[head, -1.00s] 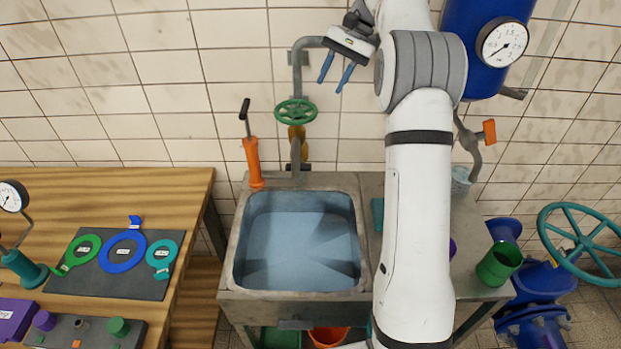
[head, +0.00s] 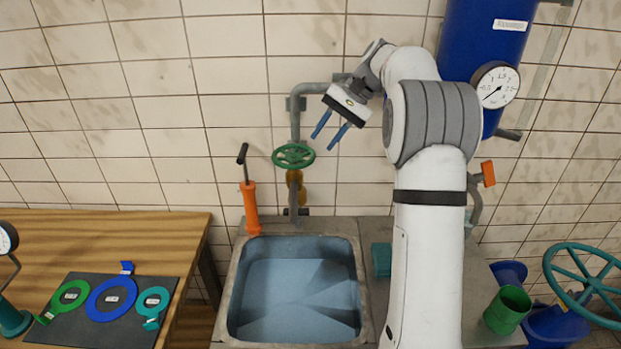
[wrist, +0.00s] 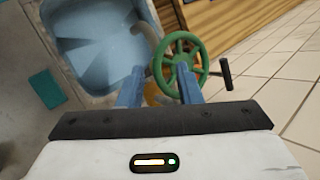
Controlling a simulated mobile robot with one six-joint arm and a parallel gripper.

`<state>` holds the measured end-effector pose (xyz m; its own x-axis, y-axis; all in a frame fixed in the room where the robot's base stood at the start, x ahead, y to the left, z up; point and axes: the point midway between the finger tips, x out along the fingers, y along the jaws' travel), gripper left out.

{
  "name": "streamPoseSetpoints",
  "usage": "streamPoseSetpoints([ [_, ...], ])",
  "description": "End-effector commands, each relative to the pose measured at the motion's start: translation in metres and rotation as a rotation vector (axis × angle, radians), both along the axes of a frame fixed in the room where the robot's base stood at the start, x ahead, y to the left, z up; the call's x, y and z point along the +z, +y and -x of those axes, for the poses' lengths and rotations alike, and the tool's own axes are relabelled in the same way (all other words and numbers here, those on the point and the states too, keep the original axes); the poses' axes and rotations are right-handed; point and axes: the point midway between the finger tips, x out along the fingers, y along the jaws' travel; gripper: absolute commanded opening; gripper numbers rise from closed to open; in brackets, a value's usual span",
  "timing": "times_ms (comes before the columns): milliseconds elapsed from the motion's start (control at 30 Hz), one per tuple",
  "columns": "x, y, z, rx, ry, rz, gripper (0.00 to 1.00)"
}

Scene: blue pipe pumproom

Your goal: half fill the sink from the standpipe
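The standpipe (head: 296,127) is a grey pipe on the tiled wall behind the sink, with a green handwheel (head: 293,156) and a brass-coloured body below it. The sink (head: 231,318) has a grey rim and a light blue basin; I cannot tell how much water is in it. My gripper (head: 324,142) is open and empty, up and to the right of the handwheel. In the wrist view the handwheel (wrist: 178,40) lies beyond the two blue fingers, which partly cover it, and no contact is visible.
An orange lever pump (head: 250,207) stands at the sink's back left corner. A wooden bench (head: 110,235) with a dark mat and coloured rings is at left. A green cup (head: 507,309) stands right of my arm. A blue vessel with a gauge (head: 495,86) hangs at upper right.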

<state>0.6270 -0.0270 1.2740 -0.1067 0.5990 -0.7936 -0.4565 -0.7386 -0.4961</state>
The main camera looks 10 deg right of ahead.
Motion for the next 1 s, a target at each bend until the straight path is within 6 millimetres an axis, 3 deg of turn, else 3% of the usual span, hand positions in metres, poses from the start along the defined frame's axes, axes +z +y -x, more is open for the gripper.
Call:
streamPoseSetpoints([
  [33, -0.014, 0.003, 0.011, 0.003, -0.029, -0.052, 0.31],
  [133, -0.029, 0.01, 0.024, 0.003, -0.102, -0.167, 0.31],
  [400, -0.062, -0.006, 0.023, -0.129, -0.402, -0.568, 0.31],
  [733, -0.07, -0.036, 0.017, -0.304, -0.664, -0.727, 0.31],
  [867, -0.069, -0.029, 0.013, -0.311, -0.674, -0.732, 0.31],
  [1000, -0.07, -0.009, 0.003, -0.309, -0.671, -0.732, 0.31],
])
